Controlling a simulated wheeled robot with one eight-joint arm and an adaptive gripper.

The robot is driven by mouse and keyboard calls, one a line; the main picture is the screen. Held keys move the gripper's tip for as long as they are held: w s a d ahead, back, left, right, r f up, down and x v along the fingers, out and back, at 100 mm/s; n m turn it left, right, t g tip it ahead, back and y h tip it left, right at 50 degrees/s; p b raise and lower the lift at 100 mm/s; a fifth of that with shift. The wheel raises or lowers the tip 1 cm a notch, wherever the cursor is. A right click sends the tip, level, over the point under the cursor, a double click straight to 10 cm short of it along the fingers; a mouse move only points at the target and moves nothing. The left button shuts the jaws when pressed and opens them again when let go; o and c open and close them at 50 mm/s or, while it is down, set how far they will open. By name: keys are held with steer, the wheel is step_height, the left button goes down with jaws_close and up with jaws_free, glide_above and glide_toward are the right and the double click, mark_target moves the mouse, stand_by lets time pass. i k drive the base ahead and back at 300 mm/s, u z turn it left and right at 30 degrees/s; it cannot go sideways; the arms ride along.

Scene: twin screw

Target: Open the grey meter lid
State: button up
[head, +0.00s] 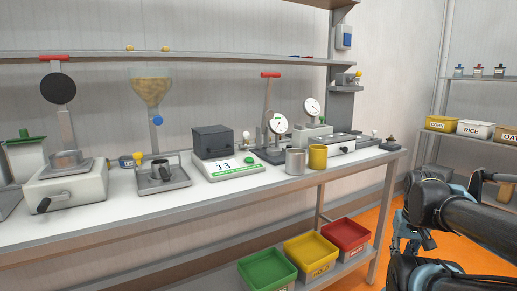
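A white meter (235,170) with a display reading 13 and a green strip stands on the bench, mid-picture. A dark grey box-shaped lid (212,141) sits on top of its left part and looks shut. A green knob (249,160) is at the meter's right. My gripper (412,245) hangs at the right, beyond the bench's right end, well apart from the meter. It is small, dark and partly hidden by my arm, so its finger opening cannot be made out.
A grey cup (295,161) and a yellow cup (317,157) stand right of the meter. A tray with a small dark cup (160,169) is at its left. A shelf (200,57) runs above. Green, yellow and red bins (310,252) sit below.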

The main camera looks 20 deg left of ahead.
mark_target(209, 141)
steer(key=z, duration=1.3)
steer(key=k, duration=0.85)
steer(key=u, duration=2.3)
